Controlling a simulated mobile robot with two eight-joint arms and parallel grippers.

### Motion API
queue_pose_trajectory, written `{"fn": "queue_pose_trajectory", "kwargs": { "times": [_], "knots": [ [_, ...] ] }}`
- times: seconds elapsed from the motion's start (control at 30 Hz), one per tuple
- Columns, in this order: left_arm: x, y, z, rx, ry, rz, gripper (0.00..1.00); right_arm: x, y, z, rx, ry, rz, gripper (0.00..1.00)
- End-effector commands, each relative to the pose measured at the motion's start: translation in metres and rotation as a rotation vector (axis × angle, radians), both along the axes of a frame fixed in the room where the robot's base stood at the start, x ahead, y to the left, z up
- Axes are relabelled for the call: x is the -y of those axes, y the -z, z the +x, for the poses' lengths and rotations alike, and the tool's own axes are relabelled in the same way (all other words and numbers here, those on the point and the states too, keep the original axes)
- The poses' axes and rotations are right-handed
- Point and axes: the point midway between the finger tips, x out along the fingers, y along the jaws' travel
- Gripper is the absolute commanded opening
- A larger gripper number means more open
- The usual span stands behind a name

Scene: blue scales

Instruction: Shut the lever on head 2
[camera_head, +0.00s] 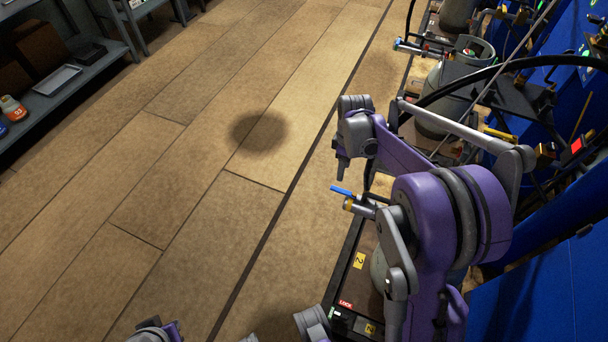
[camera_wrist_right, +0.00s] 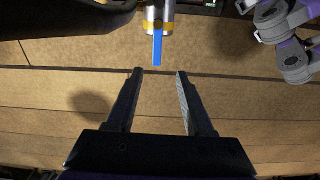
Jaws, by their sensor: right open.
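The blue lever (camera_head: 341,190) sits on a metal valve with a yellow band (camera_head: 349,204), at the edge of the station marked with a yellow 2 label (camera_head: 359,260). The lever points out to the left over the floor, roughly in line with the valve body. My right gripper (camera_head: 342,180) hangs just above the lever's outer end in the head view. In the right wrist view the gripper (camera_wrist_right: 157,72) is open and empty; the blue lever (camera_wrist_right: 157,48) points toward the gap between its fingers, apparently apart from both. My left gripper is not seen.
A red LOCK label (camera_head: 345,303) sits at the station's front. My purple right arm hides much of this station. More valves and a grey cylinder (camera_head: 440,90) stand behind, with a black hose (camera_head: 500,66). The floor to the left is clear, up to grey shelves (camera_head: 60,95).

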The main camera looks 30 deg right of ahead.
Motion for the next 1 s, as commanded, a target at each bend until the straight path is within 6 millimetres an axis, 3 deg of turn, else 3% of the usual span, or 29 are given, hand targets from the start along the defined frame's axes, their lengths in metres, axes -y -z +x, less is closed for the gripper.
{"fn": "queue_pose_trajectory", "kwargs": {
  "times": [0.27,0.7,1.0],
  "knots": [
    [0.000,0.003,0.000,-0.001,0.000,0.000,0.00,0.009,0.020,0.004,-0.012,-0.024,0.004,0.53],
    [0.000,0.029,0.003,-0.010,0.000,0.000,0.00,0.009,0.098,0.004,-0.011,-0.023,0.004,0.53],
    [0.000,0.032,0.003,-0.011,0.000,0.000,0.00,0.008,0.111,0.003,-0.010,-0.022,0.005,0.53]
  ]
}}
